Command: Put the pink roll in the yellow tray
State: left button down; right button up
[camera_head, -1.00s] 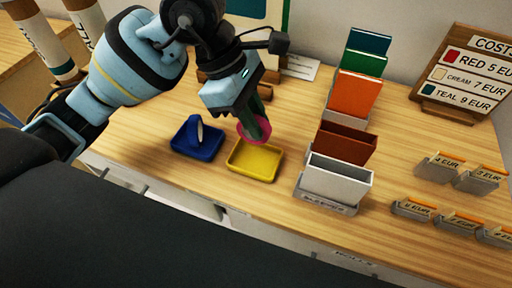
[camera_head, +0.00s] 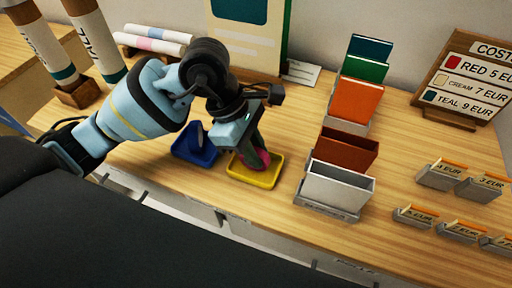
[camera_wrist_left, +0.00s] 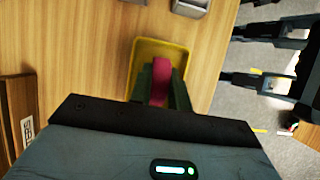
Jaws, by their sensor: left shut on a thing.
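The pink roll (camera_head: 262,158) is between the fingers of my left gripper (camera_head: 254,158), just over the yellow tray (camera_head: 254,180). In the left wrist view the pink roll (camera_wrist_left: 161,80) sits between the two dark green fingers of my left gripper (camera_wrist_left: 160,92), with the yellow tray (camera_wrist_left: 178,52) behind it. My left gripper is shut on the roll. I cannot tell whether the roll touches the tray's floor.
A blue tray (camera_head: 184,153) with a thing in it stands left of the yellow tray. A white bin (camera_head: 336,186) and a brown-red folder (camera_head: 346,149) stand to the right. Rolls (camera_head: 158,39) lie at the back. A price board (camera_head: 465,77) stands at the back right.

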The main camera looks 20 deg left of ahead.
pick_arm(q)
jog(key=shift+f, duration=0.2)
jog(key=c, duration=1.3)
grip_release()
jog(key=shift+r, duration=0.15)
jog(key=shift+r, duration=0.25)
jog(key=v, duration=1.1)
jog(key=shift+a+r, duration=0.25)
